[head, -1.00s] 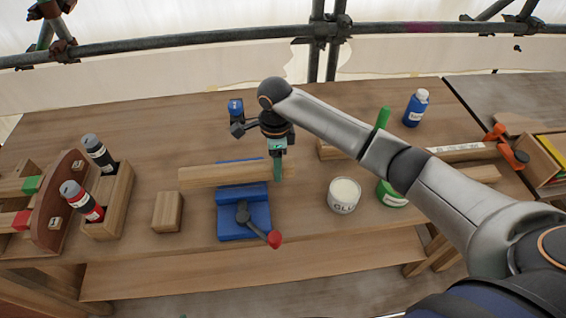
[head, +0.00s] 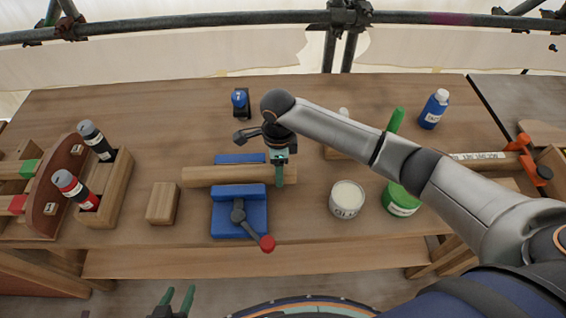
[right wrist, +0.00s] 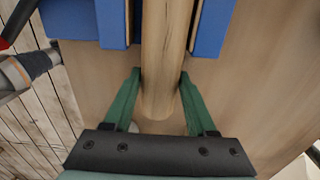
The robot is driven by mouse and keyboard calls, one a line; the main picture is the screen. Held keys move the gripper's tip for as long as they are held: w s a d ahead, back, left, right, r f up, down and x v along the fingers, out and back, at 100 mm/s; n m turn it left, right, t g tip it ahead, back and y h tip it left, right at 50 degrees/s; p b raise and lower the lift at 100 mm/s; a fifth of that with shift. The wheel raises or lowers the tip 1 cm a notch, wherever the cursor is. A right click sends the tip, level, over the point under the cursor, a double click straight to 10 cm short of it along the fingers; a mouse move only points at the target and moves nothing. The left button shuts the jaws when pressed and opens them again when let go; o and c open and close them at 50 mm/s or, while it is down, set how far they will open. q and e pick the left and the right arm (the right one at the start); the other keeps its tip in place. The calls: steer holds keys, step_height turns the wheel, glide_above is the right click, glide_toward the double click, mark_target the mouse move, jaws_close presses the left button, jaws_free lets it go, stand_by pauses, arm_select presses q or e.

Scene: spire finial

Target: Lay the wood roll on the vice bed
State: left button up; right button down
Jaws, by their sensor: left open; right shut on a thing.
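The wood roll (head: 222,177) is a pale brown bar lying level, left to right, between the front and rear blue jaws of the vice (head: 254,218). In the right wrist view the roll (right wrist: 163,55) runs between the blue vice jaws (right wrist: 210,25). My right gripper (head: 279,182) is shut on the roll near its right end, with green fingers (right wrist: 159,85) on both sides. Whether the roll touches the vice bed is hidden by the front jaw. My left gripper (head: 178,298) is open and empty at the bottom edge, in front of the bench.
A small wood block (head: 162,203) stands left of the vice; a glue tin (head: 347,200) and green tin (head: 402,199) stand right. A blue-based tool (head: 240,102) and blue bottle (head: 434,110) are farther back. A wooden rack (head: 118,190) holds two bottles at left.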

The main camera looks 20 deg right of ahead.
steer(key=shift+s+a, duration=0.1)
steer(key=shift+a, duration=0.05)
steer(key=shift+f, duration=0.1)
steer(key=shift+c, duration=1)
jaws_free()
step_height(320, 180, up, 12)
